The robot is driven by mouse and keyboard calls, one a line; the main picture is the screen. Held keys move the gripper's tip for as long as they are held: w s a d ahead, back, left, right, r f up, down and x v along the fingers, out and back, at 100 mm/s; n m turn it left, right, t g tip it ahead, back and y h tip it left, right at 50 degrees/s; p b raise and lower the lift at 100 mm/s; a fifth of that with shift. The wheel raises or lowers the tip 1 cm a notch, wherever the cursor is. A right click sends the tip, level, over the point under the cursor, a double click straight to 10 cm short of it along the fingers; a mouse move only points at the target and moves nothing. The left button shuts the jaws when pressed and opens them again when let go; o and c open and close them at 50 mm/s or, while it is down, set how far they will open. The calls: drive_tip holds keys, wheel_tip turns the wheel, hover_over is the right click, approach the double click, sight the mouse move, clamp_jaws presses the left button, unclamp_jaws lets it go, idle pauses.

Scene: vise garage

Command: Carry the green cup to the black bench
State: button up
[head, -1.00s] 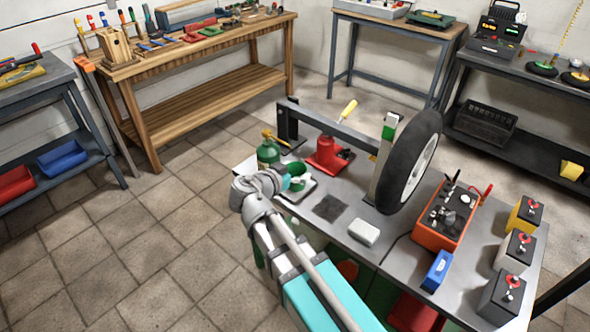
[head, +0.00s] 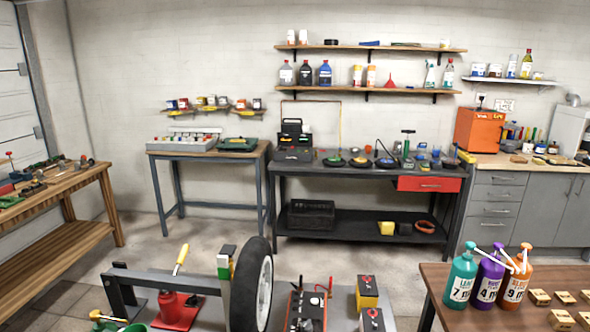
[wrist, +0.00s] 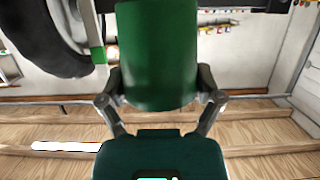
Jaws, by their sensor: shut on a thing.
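The green cup (wrist: 157,50) fills the upper middle of the wrist view. My gripper (wrist: 158,88) is shut on it, with one finger on each side of the cup. The black bench (head: 340,172) stands against the back wall in the head view, with a dark top, a red drawer and a lower shelf. Its top holds a black device, several round dark dishes and small items at the right. My gripper cannot be made out in the head view.
A grey work table (head: 205,308) with a tyre (head: 252,285), a red jack (head: 176,308) and batteries (head: 367,291) stands in front. A wooden table (head: 530,278) with three bottles is at right. Open floor lies between the work table and the black bench.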

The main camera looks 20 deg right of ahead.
wheel_tip(320, 180, up, 8)
drive_tip(key=p, duration=0.7)
drive_tip(key=shift+r, duration=0.15)
drive_tip(key=shift+s, duration=0.15)
